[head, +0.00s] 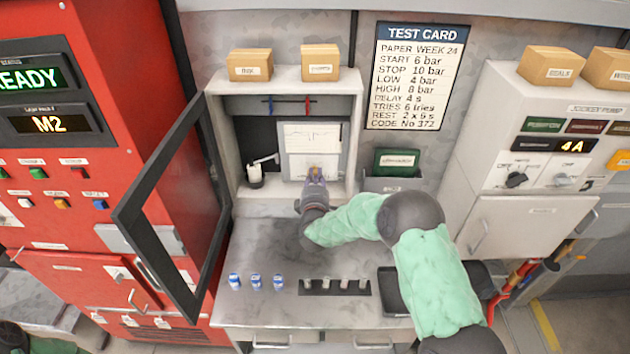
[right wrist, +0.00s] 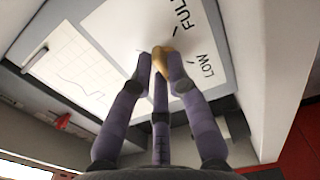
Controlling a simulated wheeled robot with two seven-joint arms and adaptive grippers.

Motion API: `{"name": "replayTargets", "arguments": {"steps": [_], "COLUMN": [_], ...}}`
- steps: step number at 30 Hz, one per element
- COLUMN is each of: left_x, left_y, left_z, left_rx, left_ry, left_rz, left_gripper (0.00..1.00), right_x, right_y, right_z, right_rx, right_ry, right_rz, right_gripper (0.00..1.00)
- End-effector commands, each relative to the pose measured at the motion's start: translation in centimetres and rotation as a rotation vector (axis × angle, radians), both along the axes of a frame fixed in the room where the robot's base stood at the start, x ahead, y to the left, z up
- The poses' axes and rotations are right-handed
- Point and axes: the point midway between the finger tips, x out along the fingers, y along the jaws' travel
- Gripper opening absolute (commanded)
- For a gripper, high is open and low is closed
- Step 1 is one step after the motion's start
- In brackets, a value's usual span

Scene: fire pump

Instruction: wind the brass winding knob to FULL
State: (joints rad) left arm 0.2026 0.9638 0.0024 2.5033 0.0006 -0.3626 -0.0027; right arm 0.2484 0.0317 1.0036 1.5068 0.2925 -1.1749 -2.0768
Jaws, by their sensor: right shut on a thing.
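The brass winding knob (right wrist: 161,60) sits on a white panel marked FULL and LOW, seen in the right wrist view. My right gripper (right wrist: 160,72) has its purple fingers closed around the knob. In the head view the right gripper (head: 316,177) reaches into the open cabinet, at the lower part of the recorder panel (head: 328,135), and mostly covers the knob. The knob's pointer direction cannot be made out. At the bottom left corner of the head view a bit of my left arm shows; its gripper is not seen.
The cabinet's glass door (head: 160,190) stands open to the left. Several blue-and-white small containers (head: 256,282) and a dark rack (head: 335,288) stand on the grey counter (head: 270,235). A dark tray (head: 390,292) lies right, beside my arm. An ink bottle (head: 255,175) stands inside the cabinet, left.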

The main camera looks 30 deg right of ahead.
Motion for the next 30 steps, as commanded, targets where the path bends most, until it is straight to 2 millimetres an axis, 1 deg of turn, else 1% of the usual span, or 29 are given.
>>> {"name": "replayTargets", "arguments": {"steps": [1, 30], "left_x": [0.0, 0.0], "left_y": [0.0, 0.0], "left_z": [-0.8, -8.7], "left_rx": [0.000, 0.000], "left_ry": [0.000, 0.000], "left_rz": [0.000, 0.000], "left_gripper": [0.00, 0.00], "right_x": [-0.1, -0.1], "right_y": [0.0, 0.0], "right_z": [-0.4, -1.2], "right_rx": [0.037, 0.825], "right_ry": [-0.022, -0.501], "right_rz": [0.000, 0.001], "right_gripper": [0.00, 0.00]}}
